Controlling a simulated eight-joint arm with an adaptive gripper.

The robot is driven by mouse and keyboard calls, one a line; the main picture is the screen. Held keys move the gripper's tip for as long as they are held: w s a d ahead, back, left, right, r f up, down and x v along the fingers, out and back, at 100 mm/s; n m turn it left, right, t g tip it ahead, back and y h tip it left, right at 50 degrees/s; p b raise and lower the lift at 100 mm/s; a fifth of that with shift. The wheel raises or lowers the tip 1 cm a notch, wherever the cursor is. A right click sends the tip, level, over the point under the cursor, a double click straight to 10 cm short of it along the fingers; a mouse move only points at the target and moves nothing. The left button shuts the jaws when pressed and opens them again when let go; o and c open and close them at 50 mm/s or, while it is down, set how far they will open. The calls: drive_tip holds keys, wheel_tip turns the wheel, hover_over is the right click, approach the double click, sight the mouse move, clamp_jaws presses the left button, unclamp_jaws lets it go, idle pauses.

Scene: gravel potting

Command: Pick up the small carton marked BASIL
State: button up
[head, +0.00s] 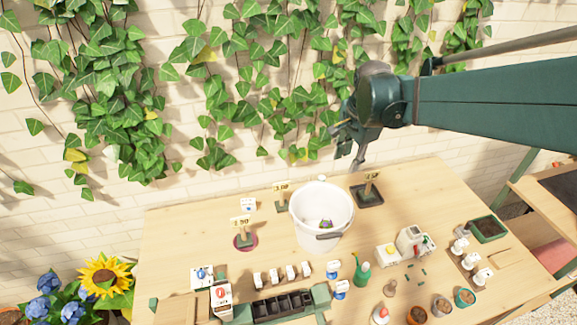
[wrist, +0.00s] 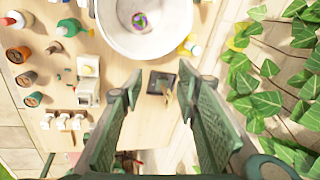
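No lettering reading BASIL is legible, so I cannot tell which carton bears that mark. A small white carton with a blue mark (head: 248,205) stands at the back left of the table. Another blue-marked white carton (head: 202,277) stands at the front left. Beside it is a taller white carton with a red-orange panel (head: 222,300). My gripper (head: 349,148) hangs above the table's back edge, right of the white bucket and well away from these cartons. In the wrist view my gripper (wrist: 158,81) has its two fingers spread, with nothing between them.
A white bucket (head: 309,236) stands mid-table, with a small colourful thing inside. A dark square tray (head: 379,196) with a price sign is right of it. A black cell tray (head: 283,308) is in front. Pots, bottles and a white device (head: 411,241) crowd the right. Ivy covers the wall behind.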

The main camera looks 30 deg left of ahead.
drive_tip(key=s+a+f+m+g, duration=0.1)
drive_tip(key=a+f, duration=0.5)
drive_tip(key=a, duration=0.4)
drive_tip(key=a+f+m, duration=0.1)
drive_tip(key=a+f, duration=0.4)
drive_tip(key=a, duration=0.5)
drive_tip(key=m+g+h, duration=0.1)
drive_tip(key=m+h, duration=0.1)
hover_over(248, 200)
drive_tip(key=f, duration=1.3)
drive_tip(key=shift+w+d+f, duration=0.2)
drive_tip(key=shift+f, duration=0.05)
drive_tip(key=shift+s+a+f, duration=0.15)
drive_tip(key=shift+f, duration=0.1)
drive_tip(key=shift+f, duration=1.2)
drive_tip(key=shift+f, duration=0.1)
drive_tip(key=shift+a+f, duration=0.1)
drive_tip(key=shift+f, duration=2.4)
drive_tip(key=shift+s, duration=0.1)
drive_tip(key=shift+c, duration=0.6)
